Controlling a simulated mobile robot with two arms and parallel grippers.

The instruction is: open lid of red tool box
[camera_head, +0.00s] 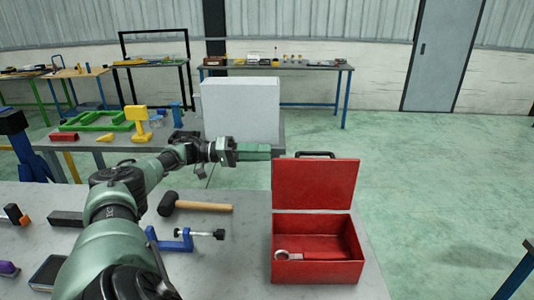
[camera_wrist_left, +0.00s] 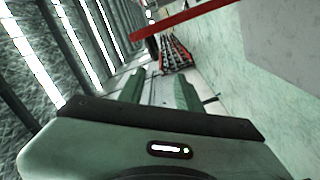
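The red tool box (camera_head: 318,271) stands on the near grey table at the right in the head view. Its red lid (camera_head: 316,185) stands raised, roughly upright, at the back of the box, with a dark handle on its top edge. A wrench (camera_head: 300,256) lies inside the open box. My left gripper (camera_head: 262,152) is just left of the lid's upper left corner; whether it touches the lid cannot be told. In the left wrist view its two green fingers (camera_wrist_left: 160,92) are apart with nothing between them. My right gripper is not in view.
A hammer (camera_head: 196,207) and a blue clamp (camera_head: 184,240) lie on the near table, left of the box. A pale grey box (camera_head: 240,109) stands on a table behind my gripper.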

